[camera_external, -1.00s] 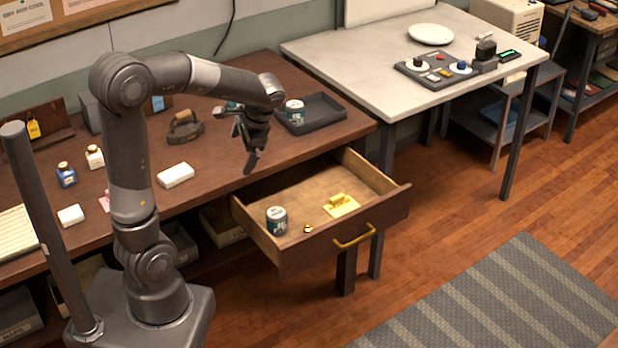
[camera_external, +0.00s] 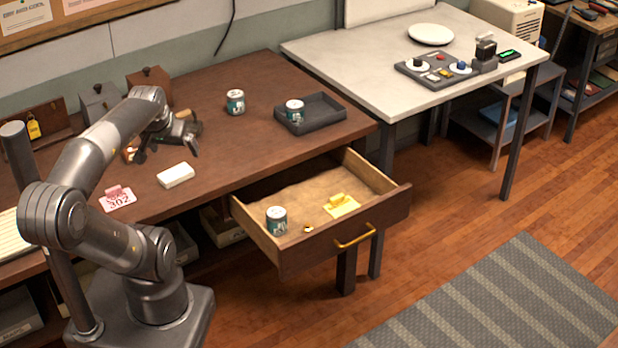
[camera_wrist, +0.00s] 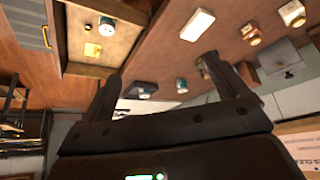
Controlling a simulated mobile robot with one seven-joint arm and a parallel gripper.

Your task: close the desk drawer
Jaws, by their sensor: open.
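The desk drawer (camera_external: 345,243) is pulled out from the brown desk (camera_external: 270,95), with a brass handle (camera_external: 355,237) on its front. Inside are a dark green can (camera_external: 277,220), a yellow card with a holder (camera_external: 342,205) and a small gold item (camera_external: 308,229). In the wrist view the drawer (camera_wrist: 88,70) is at the upper left, its handle (camera_wrist: 45,35) near the edge. My gripper (camera_external: 168,152) is open and empty above the left part of the desk, well apart from the drawer. Its fingers (camera_wrist: 162,72) also show in the wrist view.
On the desk are a white block (camera_external: 176,175), a can (camera_external: 235,102), a dark tray (camera_external: 310,118) holding another can (camera_external: 294,110), and a pink-and-white tag (camera_external: 117,198). A pale table (camera_external: 365,75) stands to the right. The floor before the drawer is clear up to a striped rug (camera_external: 500,300).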

